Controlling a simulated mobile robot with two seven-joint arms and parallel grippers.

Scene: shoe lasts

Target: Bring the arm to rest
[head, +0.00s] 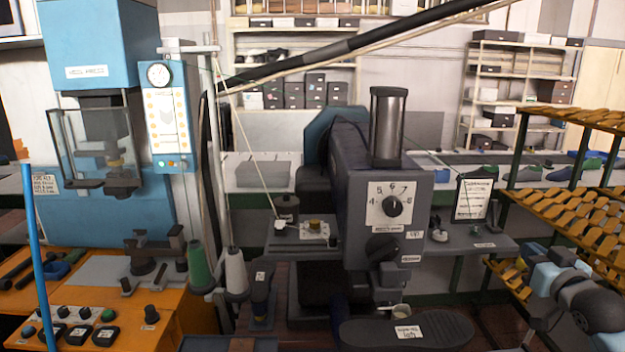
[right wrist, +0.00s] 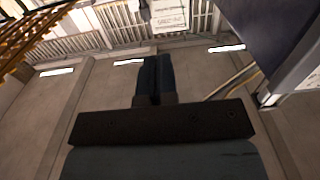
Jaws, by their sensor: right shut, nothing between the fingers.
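My right arm (head: 590,305) comes in at the lower right of the head view, bent, with light blue and dark grey links. It is in front of the rack of shoe lasts. In the right wrist view my right gripper (right wrist: 157,62) has its two dark fingers together with nothing between them. The fingers point away from the camera into open space and touch nothing that I can see. My left gripper does not show in either view.
A grey machine with a dial (head: 393,206) stands in the middle. A dark sole-shaped piece (head: 360,333) lies at the front. A rack of orange-brown lasts (head: 590,190) stands close by my right arm. An orange bench (head: 160,325) is at the left.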

